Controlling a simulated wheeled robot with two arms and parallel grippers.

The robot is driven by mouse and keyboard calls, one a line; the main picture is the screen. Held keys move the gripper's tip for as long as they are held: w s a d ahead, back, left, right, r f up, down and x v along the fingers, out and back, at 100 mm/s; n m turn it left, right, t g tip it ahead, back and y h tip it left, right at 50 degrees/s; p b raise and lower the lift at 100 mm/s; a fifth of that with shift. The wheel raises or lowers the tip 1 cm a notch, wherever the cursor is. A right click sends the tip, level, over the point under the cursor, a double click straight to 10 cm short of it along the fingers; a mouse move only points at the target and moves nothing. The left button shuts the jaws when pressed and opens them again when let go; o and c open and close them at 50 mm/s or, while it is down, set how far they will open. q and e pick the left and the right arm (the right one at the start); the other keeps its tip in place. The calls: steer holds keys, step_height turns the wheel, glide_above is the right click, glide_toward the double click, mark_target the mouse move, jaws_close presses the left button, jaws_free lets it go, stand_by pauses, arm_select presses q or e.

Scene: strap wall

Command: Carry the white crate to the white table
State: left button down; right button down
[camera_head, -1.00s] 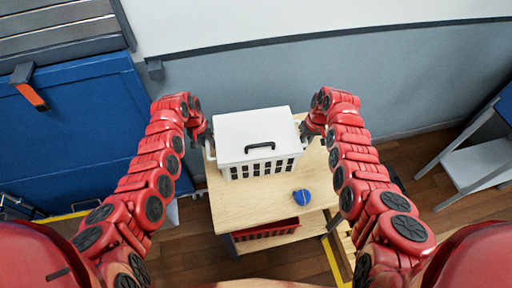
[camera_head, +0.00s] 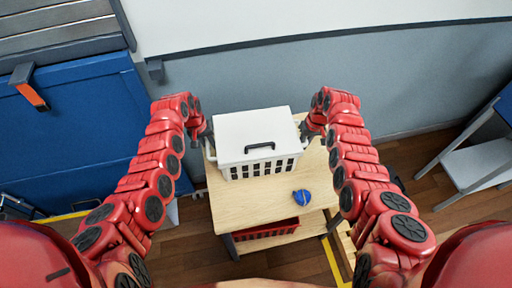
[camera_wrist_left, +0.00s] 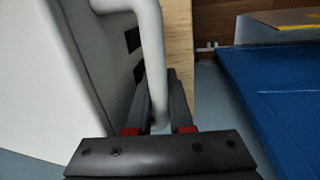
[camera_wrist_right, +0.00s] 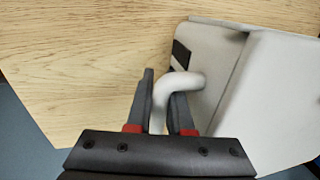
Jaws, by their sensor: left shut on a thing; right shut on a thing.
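The white crate (camera_head: 240,133) has a closed lid with a black handle and dark slots in its front. It is over the left back part of a wooden-topped cart (camera_head: 250,208); I cannot tell whether it rests on the top or is just above it. My left gripper (camera_head: 208,142) is shut on the crate's left white bar handle, which shows in the left wrist view (camera_wrist_left: 152,50). My right gripper (camera_head: 305,134) is shut on the right bar handle, also seen in the right wrist view (camera_wrist_right: 180,85). No table is clearly recognisable as the white table.
A blue round object (camera_head: 301,197) lies on the cart top in front of the crate. A red basket (camera_head: 265,229) is on the cart's lower shelf. A blue cabinet (camera_head: 75,135) stands left. A stand with a pale shelf (camera_head: 478,162) is at right. A grey wall (camera_head: 330,80) is behind.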

arm_select(q)
steer(key=shift+a+r, duration=0.1)
arm_select(e)
steer(key=shift+r, duration=0.15)
